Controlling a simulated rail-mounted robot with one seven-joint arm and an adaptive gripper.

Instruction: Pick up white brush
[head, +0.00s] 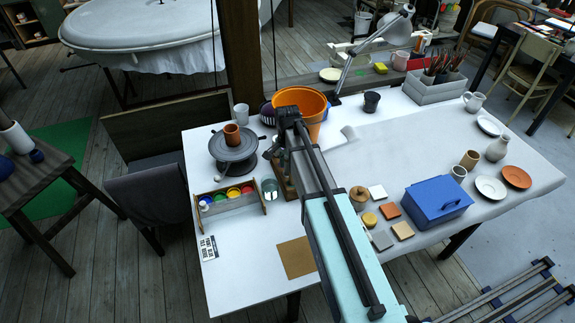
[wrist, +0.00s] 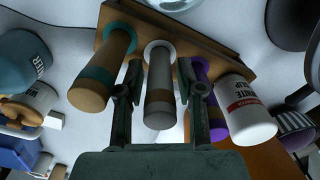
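A wooden rack (wrist: 225,62) holds several upright brushes in the wrist view. My gripper (wrist: 160,68) is open, with one finger on each side of the white brush. Gaps show between the fingers and the handle.
Labelled bottles flank the rack in the wrist view, including a white slip bottle (wrist: 245,112) close to the right finger. In the head view an orange bucket (head: 312,98) stands behind my arm, and a paint-pot holder (head: 232,205) stands left of the rack.

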